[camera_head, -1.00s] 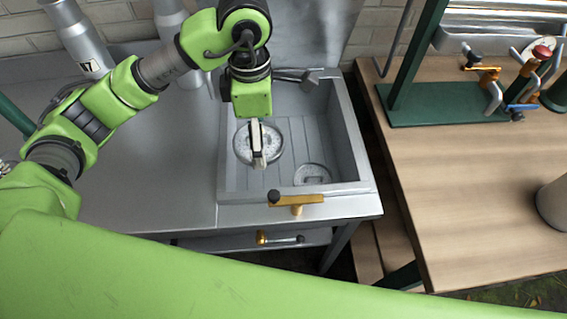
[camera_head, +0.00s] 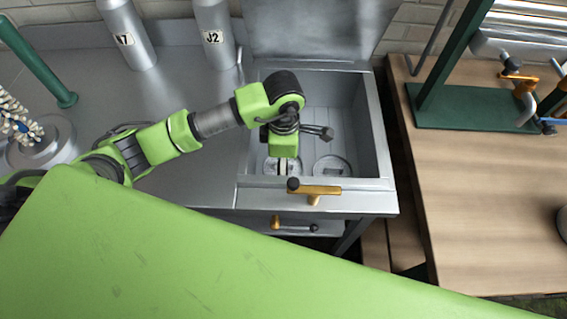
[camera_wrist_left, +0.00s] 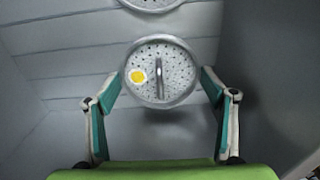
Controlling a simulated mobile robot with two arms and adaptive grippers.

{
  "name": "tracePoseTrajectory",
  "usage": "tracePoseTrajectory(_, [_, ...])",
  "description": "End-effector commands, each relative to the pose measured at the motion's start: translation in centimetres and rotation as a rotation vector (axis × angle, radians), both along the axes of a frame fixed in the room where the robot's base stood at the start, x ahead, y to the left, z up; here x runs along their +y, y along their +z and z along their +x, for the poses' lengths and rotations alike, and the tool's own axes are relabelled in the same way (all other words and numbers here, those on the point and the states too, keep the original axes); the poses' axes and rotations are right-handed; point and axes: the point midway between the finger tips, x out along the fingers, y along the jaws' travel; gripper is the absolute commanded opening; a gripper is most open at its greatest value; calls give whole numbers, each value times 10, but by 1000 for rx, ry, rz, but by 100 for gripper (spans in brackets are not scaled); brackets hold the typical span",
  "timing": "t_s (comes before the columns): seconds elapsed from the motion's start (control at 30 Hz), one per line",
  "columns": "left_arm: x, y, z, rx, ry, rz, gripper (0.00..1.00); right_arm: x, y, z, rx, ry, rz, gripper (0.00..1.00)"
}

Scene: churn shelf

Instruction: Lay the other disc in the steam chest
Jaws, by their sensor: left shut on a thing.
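The steam chest (camera_head: 384,150) is a grey open box with a slatted floor. My left gripper (camera_head: 283,170) is low inside it, near the front wall. It is shut on a round perforated metal disc (camera_head: 269,167), which it partly hides in the head view. In the left wrist view this disc (camera_wrist_left: 176,72) has a central bar handle and a yellow spot, and the fingers (camera_wrist_left: 160,85) sit at either side of it. A second disc (camera_head: 332,166) lies on the floor to the right; a disc also shows at the wrist view's top edge (camera_wrist_left: 150,3). My right gripper is not in view.
A brass handle (camera_head: 316,190) is on the chest's front rim, with another (camera_head: 290,224) below. The lid (camera_head: 310,30) stands raised behind. Labelled canisters (camera_head: 125,40) stand at the back left. A wooden table (camera_head: 470,190) is to the right.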

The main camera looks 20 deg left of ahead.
Motion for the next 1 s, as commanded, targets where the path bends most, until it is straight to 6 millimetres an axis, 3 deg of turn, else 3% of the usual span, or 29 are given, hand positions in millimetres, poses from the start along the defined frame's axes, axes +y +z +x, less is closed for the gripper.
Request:
tracePoseTrajectory(0.1, [0, -12, 0, 0, 1, 0, 49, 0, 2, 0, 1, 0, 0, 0])
tracePoseTrajectory(0.43, [0, -16, 0, -1, 0, 0, 49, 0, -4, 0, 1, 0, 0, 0])
tracePoseTrajectory(0.47, [0, -15, 0, -1, 0, 0, 81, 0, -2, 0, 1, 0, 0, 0])
tracePoseTrajectory(0.5, [0, -14, 0, -1, 0, 0, 83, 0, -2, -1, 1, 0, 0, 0])
tracePoseTrajectory(0.87, [0, -8, 0, -1, 0, -1, 83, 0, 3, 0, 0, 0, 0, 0])
tracePoseTrajectory(1.0, [0, 12, 2, -7, -2, -1, 83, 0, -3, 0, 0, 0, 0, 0])
